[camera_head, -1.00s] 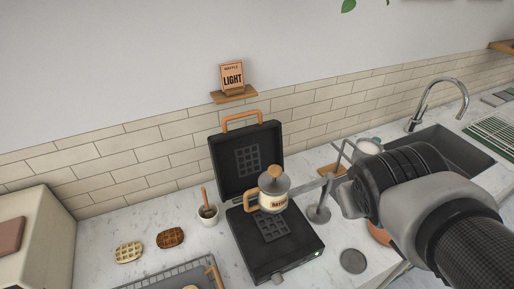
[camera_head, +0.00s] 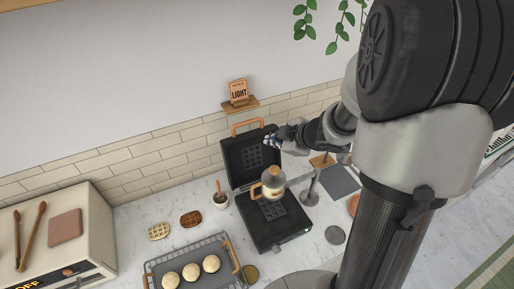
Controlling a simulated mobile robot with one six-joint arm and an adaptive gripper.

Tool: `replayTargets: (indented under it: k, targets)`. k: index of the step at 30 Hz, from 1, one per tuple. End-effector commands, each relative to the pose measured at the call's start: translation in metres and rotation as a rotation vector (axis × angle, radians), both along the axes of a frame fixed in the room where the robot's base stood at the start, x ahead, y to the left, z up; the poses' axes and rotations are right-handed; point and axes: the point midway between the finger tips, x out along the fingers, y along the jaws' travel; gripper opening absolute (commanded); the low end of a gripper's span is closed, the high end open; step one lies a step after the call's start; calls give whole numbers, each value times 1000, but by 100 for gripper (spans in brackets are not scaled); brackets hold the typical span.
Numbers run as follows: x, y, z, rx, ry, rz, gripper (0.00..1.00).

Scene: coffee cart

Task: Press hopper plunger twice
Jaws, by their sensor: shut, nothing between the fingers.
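The batter hopper (camera_head: 271,191) is a small cream container with a grey cap and a wooden side handle. Its round wooden plunger knob (camera_head: 274,171) sits on top. The hopper is held over the lower plate of the open black waffle iron (camera_head: 290,232) by a grey stand (camera_head: 311,190). My gripper (camera_head: 269,141) is shut and empty. In the picture it shows above the knob, in front of the raised lid (camera_head: 240,158), with a visible gap between them. Its exact depth relative to the knob is hard to judge.
A tray (camera_head: 158,271) with several pale rounds stands at front left. A cream oven (camera_head: 100,227) with tongs on top is far left. My arm covers the right side.

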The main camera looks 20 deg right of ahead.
Motion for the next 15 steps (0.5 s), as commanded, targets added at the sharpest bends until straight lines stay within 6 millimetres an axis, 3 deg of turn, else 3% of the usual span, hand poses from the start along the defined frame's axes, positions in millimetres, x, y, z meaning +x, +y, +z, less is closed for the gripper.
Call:
replayTargets:
  k: [15]
  targets:
    - [0, 1, -5, 4, 0, 7, 0]
